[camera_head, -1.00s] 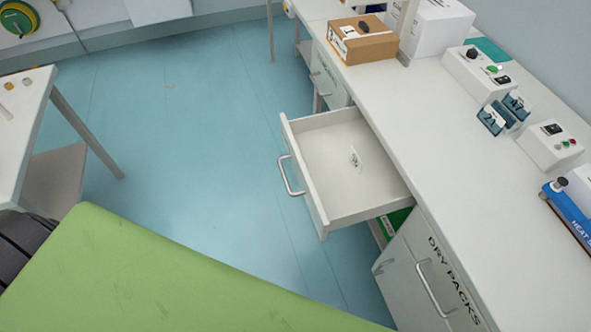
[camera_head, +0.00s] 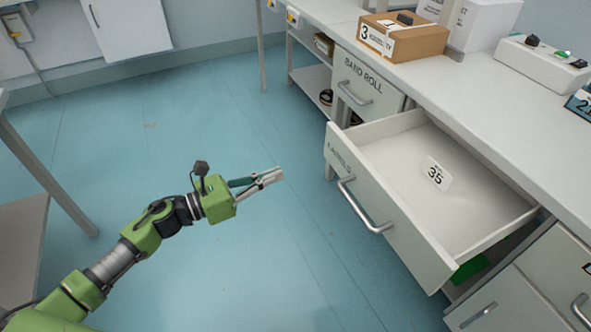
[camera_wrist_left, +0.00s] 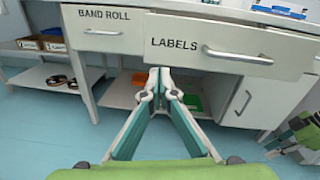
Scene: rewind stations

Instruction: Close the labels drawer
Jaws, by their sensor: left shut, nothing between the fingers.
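The labels drawer (camera_head: 395,205) stands pulled far out of the white bench, with a bar handle on its front and a card marked 35 lying inside. In the left wrist view its front (camera_wrist_left: 215,47) reads LABELS and fills the upper right. My left gripper (camera_head: 278,175) is shut and empty, held over the floor to the left of the drawer front and apart from it. In the left wrist view the fingertips (camera_wrist_left: 159,72) meet just below the lettering. My right gripper does not show in the head view; a green and dark arm part sits at the right edge of the left wrist view.
The closed band roll drawer (camera_head: 366,85) is beyond the labels drawer. A cardboard box (camera_head: 403,38) and a control box (camera_head: 542,62) stand on the bench top (camera_head: 450,85). A cabinet door (camera_head: 497,305) is nearer. The blue floor (camera_head: 230,260) left of the drawer is clear.

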